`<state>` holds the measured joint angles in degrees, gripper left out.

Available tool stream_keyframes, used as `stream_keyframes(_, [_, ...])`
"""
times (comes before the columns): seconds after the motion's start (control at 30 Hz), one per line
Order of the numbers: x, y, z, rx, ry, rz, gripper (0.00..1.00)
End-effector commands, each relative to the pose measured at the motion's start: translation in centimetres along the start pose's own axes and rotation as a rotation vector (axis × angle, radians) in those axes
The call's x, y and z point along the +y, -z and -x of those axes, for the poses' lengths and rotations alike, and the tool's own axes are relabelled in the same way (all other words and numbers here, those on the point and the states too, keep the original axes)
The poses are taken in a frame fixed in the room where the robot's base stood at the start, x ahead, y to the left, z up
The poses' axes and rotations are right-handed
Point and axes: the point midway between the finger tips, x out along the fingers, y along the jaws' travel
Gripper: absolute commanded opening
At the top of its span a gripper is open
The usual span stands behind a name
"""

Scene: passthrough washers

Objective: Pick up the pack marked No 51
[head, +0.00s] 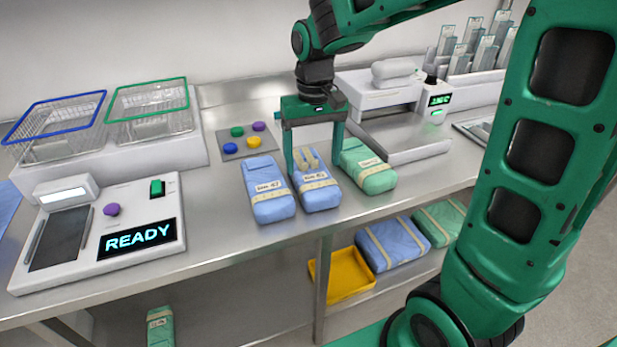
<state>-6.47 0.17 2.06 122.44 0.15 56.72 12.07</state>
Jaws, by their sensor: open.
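Three wrapped packs lie side by side on the steel counter: a blue pack (271,205) on the left, a blue pack (319,196) in the middle and a green pack (375,179) on the right. Each has tan tape and a small white label, too small to read surely, so I cannot tell which is No 51. My gripper (313,165) is open and points down at the far part of the middle pack. One finger is by the gap between the blue packs, the other near the green pack. I cannot tell whether they touch.
A console (100,232) reading READY stands at the left front, wire baskets (150,112) behind it. A pad with coloured buttons (249,141) lies behind the packs. A white sealer-like machine (405,125) stands right. Below are a yellow tray (343,281) and more packs (393,243).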

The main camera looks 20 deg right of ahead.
Motion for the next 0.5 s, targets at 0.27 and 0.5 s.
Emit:
stream_keyframes(0.27, [0.1,-0.1,-2.0,0.0,0.0,-0.002,0.77])
stream_keyframes(0.5, [0.2,-0.5,-5.3,-0.003,-0.001,-0.003,0.77])
